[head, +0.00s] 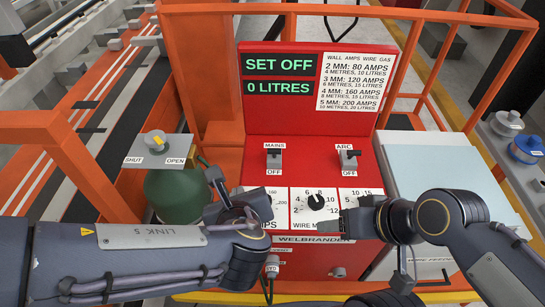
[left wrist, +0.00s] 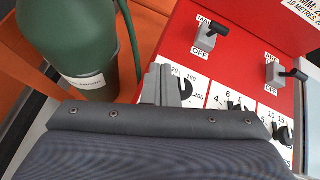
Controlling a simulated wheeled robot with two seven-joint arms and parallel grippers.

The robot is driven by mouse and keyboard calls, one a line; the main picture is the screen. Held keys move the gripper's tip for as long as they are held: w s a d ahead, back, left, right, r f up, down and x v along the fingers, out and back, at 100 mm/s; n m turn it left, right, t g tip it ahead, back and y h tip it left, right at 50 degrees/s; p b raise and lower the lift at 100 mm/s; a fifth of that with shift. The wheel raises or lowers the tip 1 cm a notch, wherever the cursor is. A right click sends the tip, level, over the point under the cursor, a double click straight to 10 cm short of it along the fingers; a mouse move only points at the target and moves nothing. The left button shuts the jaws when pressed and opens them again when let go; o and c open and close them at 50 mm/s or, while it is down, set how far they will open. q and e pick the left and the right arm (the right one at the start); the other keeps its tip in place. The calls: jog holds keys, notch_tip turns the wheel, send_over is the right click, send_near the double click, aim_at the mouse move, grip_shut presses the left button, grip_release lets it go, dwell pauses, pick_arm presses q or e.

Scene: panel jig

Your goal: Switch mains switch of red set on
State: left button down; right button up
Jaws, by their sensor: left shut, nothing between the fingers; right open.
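The red set (head: 255,125) stands in front of me, and its display (head: 279,77) reads "SET OFF" and "0 LITRES". Its mains switch (head: 274,160) is a grey block with a dark lever, between the labels "MAINS" and "OFF"; it also shows in the left wrist view (left wrist: 206,38). My left gripper (head: 260,203) is shut and empty, below and left of the mains switch, over the amps dial area. Its fingers (left wrist: 166,84) show beside that dial, apart from the switch. My right gripper (head: 328,222) is open at the lower edge of the wire dial panel.
The arc switch (head: 350,158) sits right of the mains switch. The wire dial (head: 316,202) is between my grippers. A green gas cylinder (head: 172,190) with a valve plate (head: 157,147) stands at left. Orange rails (head: 182,70) frame the set; a pale cabinet top (head: 440,170) is at right.

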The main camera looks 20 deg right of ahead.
pick_arm(q)
jog(key=s+d+m+h, duration=0.2)
jog(key=d+m, duration=0.2)
jog(key=d, duration=0.2)
jog(key=shift+r+t, duration=0.15)
jog(key=shift+t, duration=0.15)
jog(key=shift+d, duration=0.1)
jog(key=p, duration=0.1)
send_near(274, 155)
notch_tip(274, 155, down, 3)
jog(key=shift+w+f, duration=0.15)
jog(key=shift+w+d+r+p, duration=0.15)
jog(key=shift+w+p, duration=0.2)
jog(key=shift+w, duration=0.25)
jog(key=shift+w+d+r+p, duration=0.15)
jog(key=shift+w+p, duration=0.2)
jog(key=shift+w, duration=0.3)
jog(key=shift+w+d+r, duration=0.1)
jog(key=shift+w+d, duration=0.05)
jog(key=shift+w, duration=0.65)
